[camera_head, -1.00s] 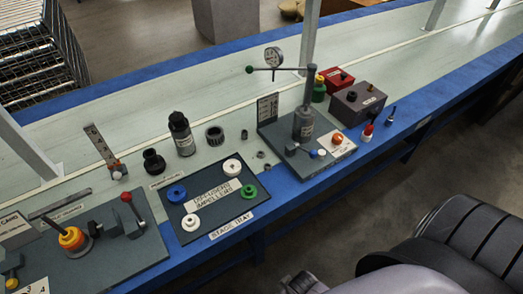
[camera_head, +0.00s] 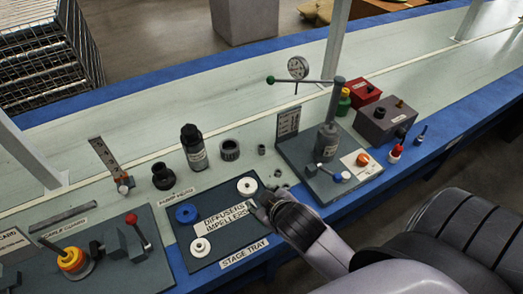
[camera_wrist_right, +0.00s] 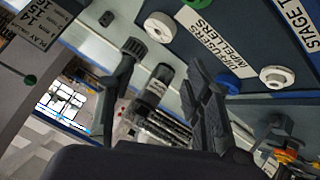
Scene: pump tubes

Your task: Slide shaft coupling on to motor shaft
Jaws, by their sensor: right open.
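A small dark cylinder (camera_head: 262,149), which looks like the shaft coupling, stands on the bench behind the stage tray. A dark, black-topped cylinder with a label (camera_head: 193,147), possibly the motor, stands upright to its left; its shaft is too small to make out. My right gripper (camera_head: 252,204) is over the right part of the stage tray, apart from both cylinders. In the wrist view its fingers (camera_wrist_right: 160,70) are spread, with nothing held between them. The labelled cylinder (camera_wrist_right: 157,85) shows beyond them. My left gripper is out of view.
The stage tray (camera_head: 190,262) holds a blue disc (camera_head: 186,213) and white discs. A ribbed ring (camera_head: 229,150) and a black stepped part (camera_head: 163,176) stand behind it. A press stand (camera_head: 327,140) with a long lever is at right.

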